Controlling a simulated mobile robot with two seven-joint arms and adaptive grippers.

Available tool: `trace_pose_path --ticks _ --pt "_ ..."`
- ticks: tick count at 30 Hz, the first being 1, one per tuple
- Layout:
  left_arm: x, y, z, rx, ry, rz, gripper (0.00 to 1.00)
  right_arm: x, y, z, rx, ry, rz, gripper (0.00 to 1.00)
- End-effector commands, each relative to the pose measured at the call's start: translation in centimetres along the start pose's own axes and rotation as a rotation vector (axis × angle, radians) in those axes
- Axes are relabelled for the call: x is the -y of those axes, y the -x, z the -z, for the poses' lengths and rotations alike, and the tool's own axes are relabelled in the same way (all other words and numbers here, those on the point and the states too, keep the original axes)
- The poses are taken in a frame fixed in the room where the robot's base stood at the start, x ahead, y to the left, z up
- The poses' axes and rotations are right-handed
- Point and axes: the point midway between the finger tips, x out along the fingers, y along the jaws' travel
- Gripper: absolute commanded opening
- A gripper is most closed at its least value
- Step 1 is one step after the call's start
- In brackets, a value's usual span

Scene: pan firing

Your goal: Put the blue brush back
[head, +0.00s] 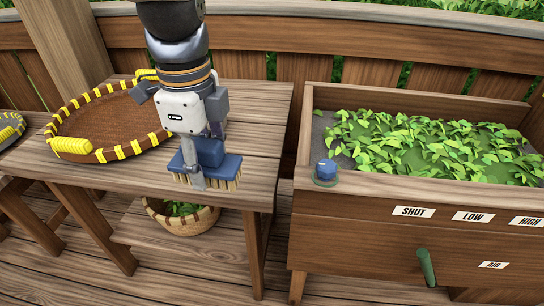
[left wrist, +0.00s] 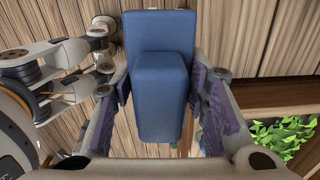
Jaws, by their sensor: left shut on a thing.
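The blue brush (head: 226,165) has a blue block with a raised blue grip and pale bristles pointing down. My left gripper (head: 203,152) is shut on the grip and holds the brush near the front edge of the wooden table (head: 262,110). I cannot tell whether the bristles touch the tabletop. In the left wrist view the brush (left wrist: 160,95) sits between the purple finger pads of my left gripper (left wrist: 163,85). My right gripper is not in view.
A round woven tray (head: 105,125) with yellow bindings lies on the table, left of the brush. A wooden firing box (head: 400,200) with green leaves (head: 430,145), a blue knob (head: 326,169) and a green lever (head: 426,267) stands to the right. A basket (head: 183,222) sits below the table.

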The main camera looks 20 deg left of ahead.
Motion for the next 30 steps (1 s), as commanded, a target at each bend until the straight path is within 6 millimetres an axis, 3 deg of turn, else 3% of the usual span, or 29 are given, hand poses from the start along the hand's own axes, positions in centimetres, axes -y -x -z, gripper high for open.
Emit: trace_pose_path --ticks 11,14,18,21,24,30 --pt "0.7 -0.4 0.0 -0.003 -0.006 -0.007 0.00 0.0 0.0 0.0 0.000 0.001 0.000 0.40" --pt "2.8 -1.4 -0.2 -0.007 -0.002 -0.003 0.00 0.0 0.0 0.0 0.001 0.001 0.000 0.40" --pt "7.3 -3.7 -0.7 0.003 -0.001 -0.007 0.00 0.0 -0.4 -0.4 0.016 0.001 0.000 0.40" --pt "10.0 -6.3 -1.0 0.005 -0.001 -0.020 0.00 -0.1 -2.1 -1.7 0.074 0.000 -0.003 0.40" --pt "11.7 -8.4 -1.1 0.005 -0.002 -0.018 0.00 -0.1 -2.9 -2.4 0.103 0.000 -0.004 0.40" --pt "13.4 -9.8 -1.3 0.002 -0.003 -0.006 0.00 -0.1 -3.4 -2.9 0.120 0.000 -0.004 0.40"
